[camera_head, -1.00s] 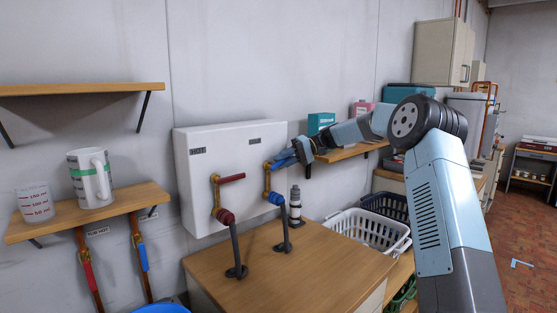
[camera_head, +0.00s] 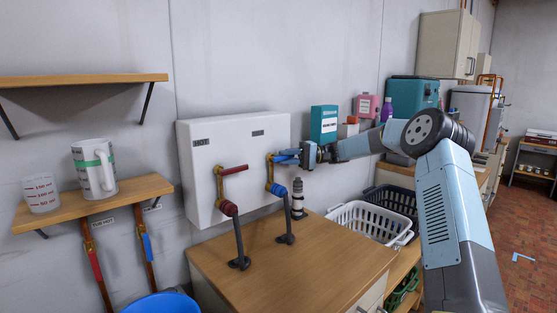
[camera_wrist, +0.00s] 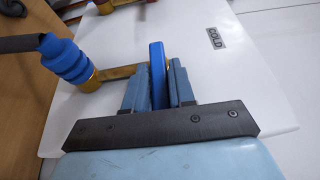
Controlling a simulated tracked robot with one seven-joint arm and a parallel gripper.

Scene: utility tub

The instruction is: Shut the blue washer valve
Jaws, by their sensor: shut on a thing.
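The blue washer valve is on the right of the white wall box, at the top of a brass fitting (camera_head: 269,168) with a blue coupling. Its blue lever handle (camera_head: 281,158) points right, roughly level, partly hidden by my gripper (camera_head: 300,155). In the wrist view the blue lever (camera_wrist: 157,75) stands between the two grey-blue fingers of my gripper (camera_wrist: 158,88), which are shut on it. The "COLD" label (camera_wrist: 216,38) is to the right of the lever there. The red valve handle (camera_head: 234,170) on the left also points right.
The white wall box (camera_head: 206,205) backs both valves. Dark hoses (camera_head: 239,240) run down to the wooden counter (camera_head: 300,275). A white basket (camera_head: 362,227) and a teal carton (camera_head: 324,124) are to the right.

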